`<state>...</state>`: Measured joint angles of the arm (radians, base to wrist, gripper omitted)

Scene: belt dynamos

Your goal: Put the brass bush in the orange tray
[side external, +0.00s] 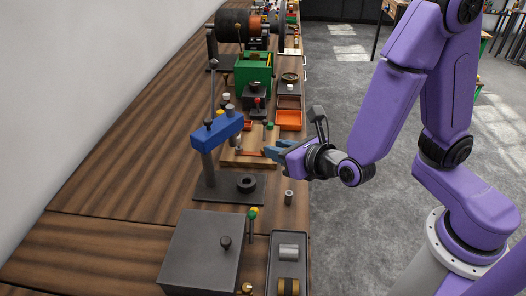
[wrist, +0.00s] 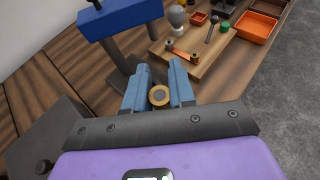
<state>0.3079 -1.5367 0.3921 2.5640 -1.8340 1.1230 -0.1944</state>
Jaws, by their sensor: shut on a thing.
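The brass bush (wrist: 159,96), a small ring with a brass rim and a dark middle, is between my two blue fingertips in the wrist view. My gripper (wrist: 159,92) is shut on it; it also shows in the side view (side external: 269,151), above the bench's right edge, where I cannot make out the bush. The orange tray (side external: 289,126) lies on the bench beyond my gripper in the side view. It is at the upper right in the wrist view (wrist: 254,38), and its visible floor is empty.
A blue-headed press (side external: 216,132) stands left of my gripper. A wooden board (wrist: 212,55) with pegs and an orange strip lies between my gripper and the tray. A grey box (side external: 203,245) and a small grey cylinder (side external: 289,197) are nearer the camera. Dark trays adjoin the orange one.

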